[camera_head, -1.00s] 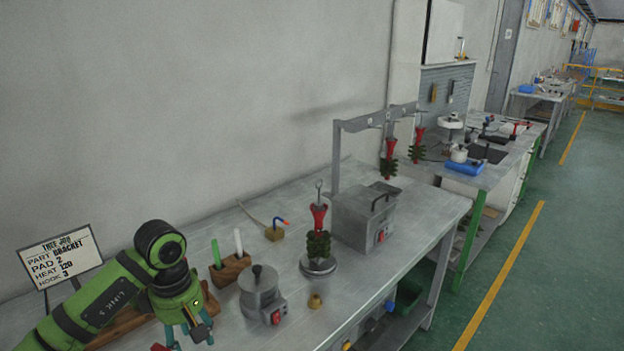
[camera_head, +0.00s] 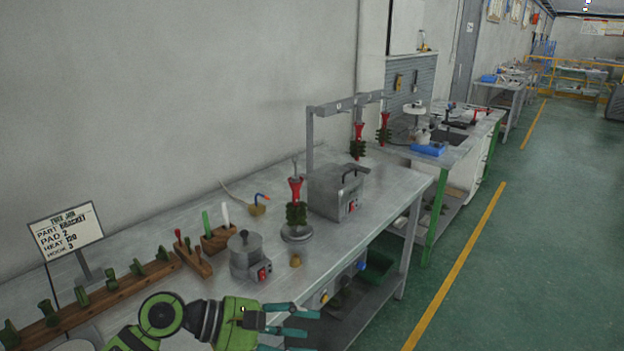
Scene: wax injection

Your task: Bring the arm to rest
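My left arm enters at the bottom left, and its green-and-black wrist lies low in front of the bench. My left gripper (camera_head: 308,331) points right; its teal fingers are spread apart with nothing between them, and the lower ones are partly cut by the picture's bottom edge. It is apart from the things on the bench. My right gripper is not in view.
The bench (camera_head: 180,262) holds a wooden rack of green parts (camera_head: 110,299), a lidded pot (camera_head: 250,262), a red-and-green tree on a round stand (camera_head: 296,212) and a grey box (camera_head: 336,194). Two trees hang from a hook frame (camera_head: 312,140). A job sign (camera_head: 66,233) stands left. Right floor is clear.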

